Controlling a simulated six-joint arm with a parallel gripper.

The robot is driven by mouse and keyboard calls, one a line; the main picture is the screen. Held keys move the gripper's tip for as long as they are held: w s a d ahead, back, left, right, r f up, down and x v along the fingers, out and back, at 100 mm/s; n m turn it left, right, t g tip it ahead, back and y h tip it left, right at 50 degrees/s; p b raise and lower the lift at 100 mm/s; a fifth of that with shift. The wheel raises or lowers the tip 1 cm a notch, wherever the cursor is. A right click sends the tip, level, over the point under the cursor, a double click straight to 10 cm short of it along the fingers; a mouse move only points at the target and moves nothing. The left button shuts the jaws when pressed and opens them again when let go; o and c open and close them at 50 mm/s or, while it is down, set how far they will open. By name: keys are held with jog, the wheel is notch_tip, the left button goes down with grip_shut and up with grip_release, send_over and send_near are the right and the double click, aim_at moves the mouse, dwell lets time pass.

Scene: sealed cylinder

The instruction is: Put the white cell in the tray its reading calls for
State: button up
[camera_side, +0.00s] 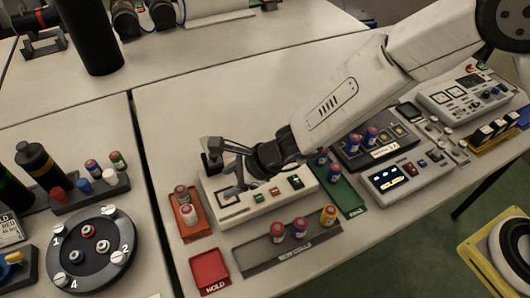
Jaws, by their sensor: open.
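My gripper (232,181), dark, is low over the left end of a white tester box (253,213) with small green and red lit panels. It is open, and I see no cell between its fingers, though they hide part of the box top. A white cell (109,177) also stands in a dark rack at left; I cannot tell which is the task's cell. A green tray (349,201) holds blue cells (321,157). The tester's reading is too small to read.
A grey tray (252,261) in front holds several coloured cells (300,228). A red HOLD plate (210,272) lies left of it. A meter with a lit display (388,178) and a dark panel with blue cells (371,136) stand right. A round numbered dial (89,262) is at left.

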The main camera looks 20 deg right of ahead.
jog(key=s+d+r+n+h, duration=0.2)
jog(key=s+d+n, duration=0.2)
jog(key=d+n, duration=0.3)
jog(key=s+d+r+n+g+h, duration=0.1)
jog(key=d+n, duration=0.6)
jog(key=d, duration=1)
jog(key=s+d+r+n+g+h, duration=0.1)
jog(key=s+d+r+n+h, duration=0.3)
jog(key=s+d+n, duration=0.3)
jog(key=d, duration=0.5)
jog(key=shift+d+r, duration=0.3)
